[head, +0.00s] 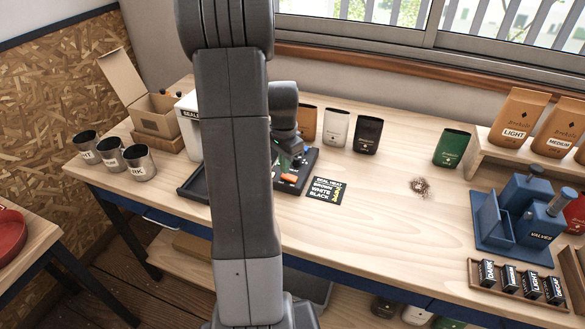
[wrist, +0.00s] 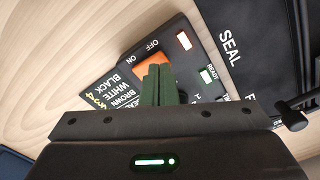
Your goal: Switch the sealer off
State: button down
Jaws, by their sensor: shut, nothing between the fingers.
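The sealer's dark control panel (head: 290,180) sits on the bench, with its body partly hidden behind my arm in the head view. In the wrist view its orange switch (wrist: 143,70) lies between the ON and OFF labels and is partly covered by my fingers. A pale lamp with an orange edge (wrist: 184,40) and a green READY lamp (wrist: 207,75) look bright on the panel. My gripper (wrist: 158,70) is shut and empty, its green fingertips over the switch's edge. I cannot tell whether they touch it, or which way the switch is tipped.
A black seal-heat card (head: 327,189) lies beside the panel. Brown, white and black (head: 367,135) pouches stand behind it, with a green pouch (head: 452,147) further right. Metal cups (head: 139,162) stand at left. A blue device (head: 520,213) stands right; the bench's middle front is clear.

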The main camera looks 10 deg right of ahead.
jog(key=shift+f+b, duration=0.6)
jog(key=shift+f, duration=0.25)
jog(key=shift+r, duration=0.1)
dwell(0.3)
jog(key=shift+r+p, duration=2.6)
jog(key=shift+r, duration=0.8)
